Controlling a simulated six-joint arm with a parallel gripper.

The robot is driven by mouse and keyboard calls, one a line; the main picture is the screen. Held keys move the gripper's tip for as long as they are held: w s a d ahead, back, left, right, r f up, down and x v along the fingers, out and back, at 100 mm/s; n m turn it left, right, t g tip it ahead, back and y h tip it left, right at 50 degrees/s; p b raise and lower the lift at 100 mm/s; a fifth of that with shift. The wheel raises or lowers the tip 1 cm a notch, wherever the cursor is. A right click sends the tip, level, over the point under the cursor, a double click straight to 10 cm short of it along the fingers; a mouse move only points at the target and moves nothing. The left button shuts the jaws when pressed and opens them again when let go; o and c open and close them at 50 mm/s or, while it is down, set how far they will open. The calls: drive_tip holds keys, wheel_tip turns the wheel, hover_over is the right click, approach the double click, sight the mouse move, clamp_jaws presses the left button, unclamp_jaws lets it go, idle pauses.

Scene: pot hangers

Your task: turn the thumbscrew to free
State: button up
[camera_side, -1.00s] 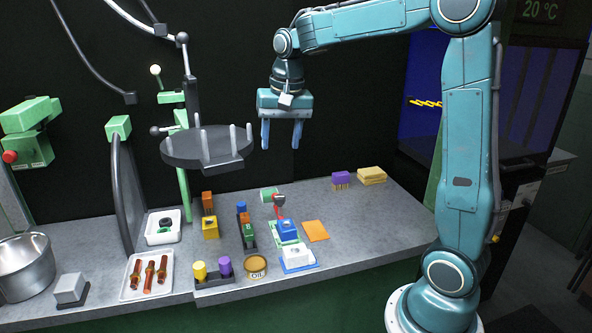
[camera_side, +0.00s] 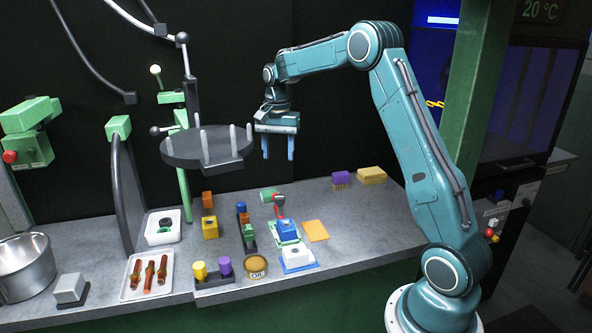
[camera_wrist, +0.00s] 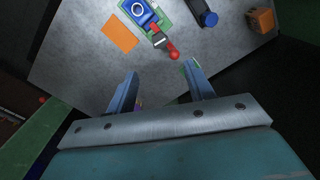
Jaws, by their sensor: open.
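My gripper (camera_side: 278,150) is open and empty, pointing down in the air above the bench, just right of a dark round plate with upright pegs (camera_side: 205,146). Its two fingers also show apart in the wrist view (camera_wrist: 160,75). A green post stand (camera_side: 184,185) rises behind the plate. A pale ball-ended knob (camera_side: 155,70) shows near its top and a grey ball-ended lever (camera_side: 156,131) at plate height. I cannot tell which part is the thumbscrew.
Several small blocks, an oil tin (camera_side: 256,266), a tray of brown rods (camera_side: 148,275) and a steel pot (camera_side: 25,262) occupy the bench. The bench's right side is mostly clear.

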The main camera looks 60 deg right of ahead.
sight(279, 197)
drive_tip(key=shift+f, duration=0.15)
wheel_tip(279, 197, down, 14)
drive_tip(key=shift+r, duration=0.25)
idle(0.4)
drive_tip(key=c, duration=1)
